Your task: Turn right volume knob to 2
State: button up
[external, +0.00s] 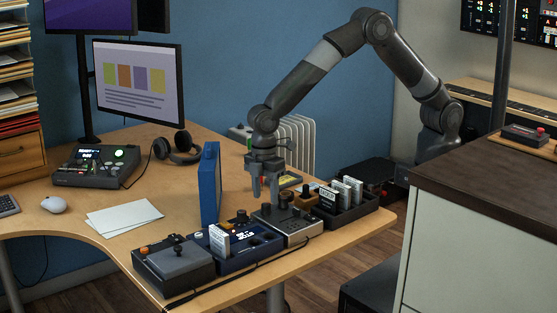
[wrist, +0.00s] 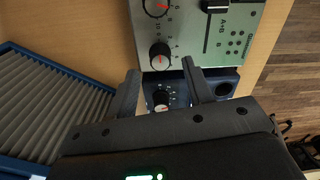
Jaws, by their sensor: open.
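My gripper (external: 265,195) is open and points down over the row of devices at the table's front edge. In the wrist view its two fingertips (wrist: 161,68) stand apart, with nothing held. A black knob with a red and white pointer (wrist: 161,98) on a dark blue panel shows between the fingers. Another black knob (wrist: 160,54) on the silver panel (wrist: 185,35) lies just beyond the fingertips. A third knob (wrist: 157,4) is cut by the top edge. Numbers ring the knobs, but exact settings are too small to read. I cannot tell which one is the right volume knob.
A tall blue pleated panel (external: 210,185) stands close left of my gripper. The blue device (external: 238,263) with a white card and a dark joystick box (external: 174,264) are at left. A black box with cards (external: 347,214) is at right. White papers (external: 124,217) lie on the desk.

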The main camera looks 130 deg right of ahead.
aim_at(266, 203)
jog(key=shift+f, duration=1.7)
jog(key=c, duration=1)
jog(key=shift+m, duration=3)
jog(key=shift+a, duration=0.1)
